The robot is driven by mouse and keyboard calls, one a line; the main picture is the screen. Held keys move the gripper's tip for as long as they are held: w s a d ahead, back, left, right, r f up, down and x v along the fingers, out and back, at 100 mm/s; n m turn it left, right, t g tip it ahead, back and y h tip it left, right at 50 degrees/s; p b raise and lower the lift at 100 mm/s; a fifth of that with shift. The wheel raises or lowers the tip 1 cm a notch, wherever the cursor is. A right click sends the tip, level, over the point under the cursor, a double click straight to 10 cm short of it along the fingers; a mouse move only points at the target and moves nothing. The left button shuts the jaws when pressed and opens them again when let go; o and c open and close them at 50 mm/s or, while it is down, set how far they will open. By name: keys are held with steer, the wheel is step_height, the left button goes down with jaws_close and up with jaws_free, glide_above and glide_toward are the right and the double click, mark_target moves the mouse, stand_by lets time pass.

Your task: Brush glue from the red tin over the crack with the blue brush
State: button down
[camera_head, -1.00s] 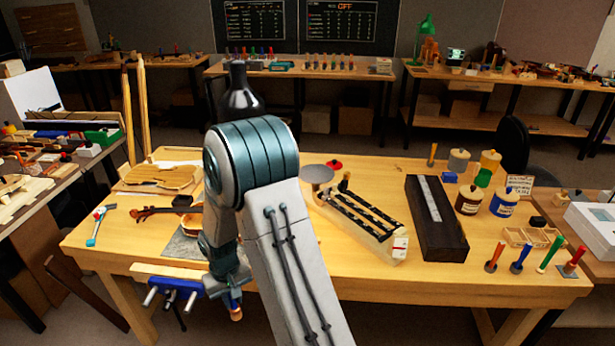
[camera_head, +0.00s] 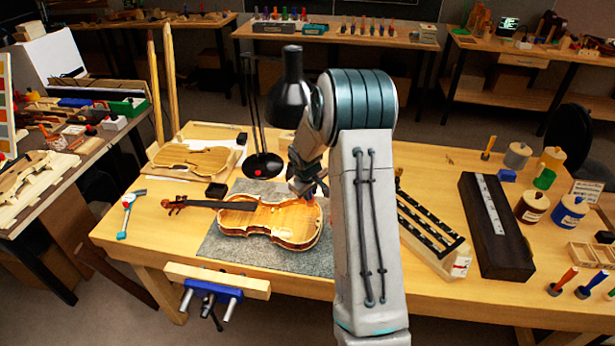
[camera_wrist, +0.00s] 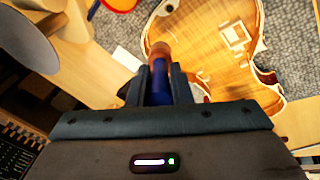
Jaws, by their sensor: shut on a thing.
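My gripper (camera_wrist: 160,80) is shut on a slim blue-handled tool with a copper-brown end, which looks like the blue brush (camera_wrist: 161,53). In the head view my gripper (camera_head: 310,187) hangs over the upper right of the violin body (camera_head: 270,222). The violin body also fills the upper right of the wrist view (camera_wrist: 200,38), with pale patches on its wood. I cannot make out a crack. A red rim with a yellow inside, probably the red tin (camera_wrist: 121,4), is cut off by the wrist view's top edge. My arm may hide it in the head view.
The violin lies on a grey mat (camera_head: 225,246). A black lamp (camera_head: 291,92) stands behind it, close to my gripper. A grey disc (camera_wrist: 25,38) is at the wrist view's left. A black-slotted rack (camera_head: 430,228) and dark case (camera_head: 490,245) lie to the right.

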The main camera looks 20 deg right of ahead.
mark_target(311, 205)
steer(key=shift+w+d, duration=0.15)
steer(key=shift+w, duration=0.1)
steer(key=shift+s+d+f+b, duration=0.15)
steer(key=shift+d+f+b, duration=0.05)
steer(key=shift+f+b, duration=1.8)
steer(key=shift+f, duration=0.85)
steer(key=shift+f+b, duration=0.75)
steer(key=shift+f, duration=0.05)
steer(key=shift+w+a+r+b, duration=0.1)
steer(key=shift+w+a+b, duration=0.25)
steer(key=shift+w+a, duration=0.35)
steer(key=shift+w+a+b, duration=0.3)
steer(key=shift+w+a, duration=0.1)
steer(key=shift+a, duration=0.5)
